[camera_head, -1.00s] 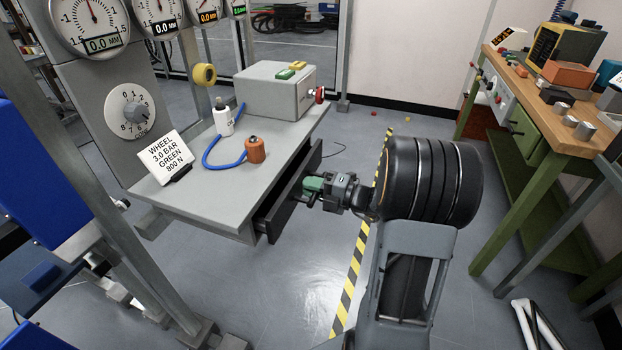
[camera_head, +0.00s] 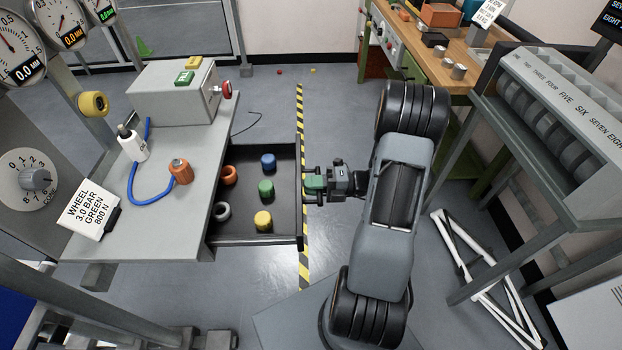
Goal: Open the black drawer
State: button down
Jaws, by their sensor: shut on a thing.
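The black drawer (camera_head: 280,236) is pulled far out from under the right side of the grey bench. Inside it I see a blue, a green and a yellow cylinder, and an orange and a light grey ring-like piece. My gripper (camera_head: 307,186) is at the drawer's front face, at its right side in the picture, and is shut on the drawer's handle. The handle itself is mostly hidden by the fingers.
The grey bench (camera_head: 168,215) holds a box with green and yellow buttons, a white bottle, an orange cylinder and a sign. A wooden workbench (camera_head: 460,38) and a slotted rack (camera_head: 540,110) stand to the right. A white frame (camera_head: 480,265) lies on the floor.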

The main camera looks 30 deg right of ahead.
jog(key=shift+s, duration=0.15)
jog(key=c, duration=1.1)
grip_release()
jog(key=shift+d, duration=0.1)
jog(key=v, duration=1.3)
jog(key=shift+d+p, duration=0.3)
jog(key=shift+d, duration=0.05)
jog(key=shift+s, duration=0.1)
